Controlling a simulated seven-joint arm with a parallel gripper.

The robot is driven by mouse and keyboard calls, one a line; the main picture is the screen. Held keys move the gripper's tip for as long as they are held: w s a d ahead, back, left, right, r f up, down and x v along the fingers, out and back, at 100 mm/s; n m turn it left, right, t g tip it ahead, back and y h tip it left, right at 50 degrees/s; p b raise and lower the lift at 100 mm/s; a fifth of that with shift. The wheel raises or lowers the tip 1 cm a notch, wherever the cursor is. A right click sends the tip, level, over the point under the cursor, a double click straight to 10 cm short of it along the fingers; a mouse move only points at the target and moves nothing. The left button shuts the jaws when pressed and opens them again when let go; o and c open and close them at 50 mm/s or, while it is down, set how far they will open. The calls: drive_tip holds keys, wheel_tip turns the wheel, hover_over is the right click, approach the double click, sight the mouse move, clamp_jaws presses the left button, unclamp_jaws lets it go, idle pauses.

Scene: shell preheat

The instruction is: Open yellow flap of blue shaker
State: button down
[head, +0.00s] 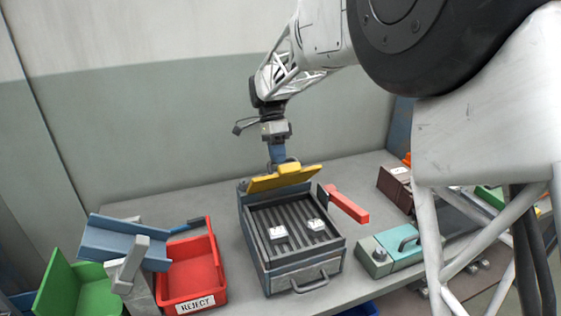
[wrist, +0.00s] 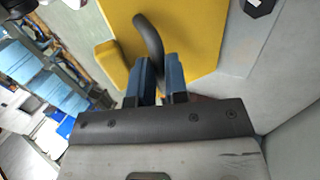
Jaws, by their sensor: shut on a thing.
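The blue-grey shaker (head: 290,279) stands on the table in the middle of the head view. Its ridged bed (head: 291,221) is uncovered and bears two small white-topped pieces (head: 277,232). The yellow flap (head: 285,179) is at the shaker's back edge, raised and tilted up from the bed. It fills the upper middle of the wrist view (wrist: 190,45). My gripper (head: 278,160) is above the flap at the back. In the wrist view its blue fingers (wrist: 158,72) are shut on the flap's dark curved handle (wrist: 149,38). The flap's hinge is not clearly visible.
A red arm (head: 347,203) juts out right of the shaker. A red REJECT bin (head: 192,269), a blue chute (head: 122,243) and a green bin (head: 78,284) are at left. A teal box (head: 393,248) and a brown box (head: 396,185) stand at right. A wall rises behind.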

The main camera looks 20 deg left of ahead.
drive_tip(key=w+a+f+g+h, duration=0.1)
drive_tip(key=w+a+f, duration=0.1)
drive_tip(key=w+a, duration=0.4)
drive_tip(key=shift+w+a+f, duration=0.15)
drive_tip(key=shift+w+a, duration=0.25)
idle(0.3)
drive_tip(key=c, duration=1.2)
unclamp_jaws()
drive_tip(key=shift+c, duration=0.2)
drive_tip(key=shift+o, duration=0.6)
drive_tip(key=shift+r, duration=0.2)
drive_tip(key=shift+w+a+r, duration=0.1)
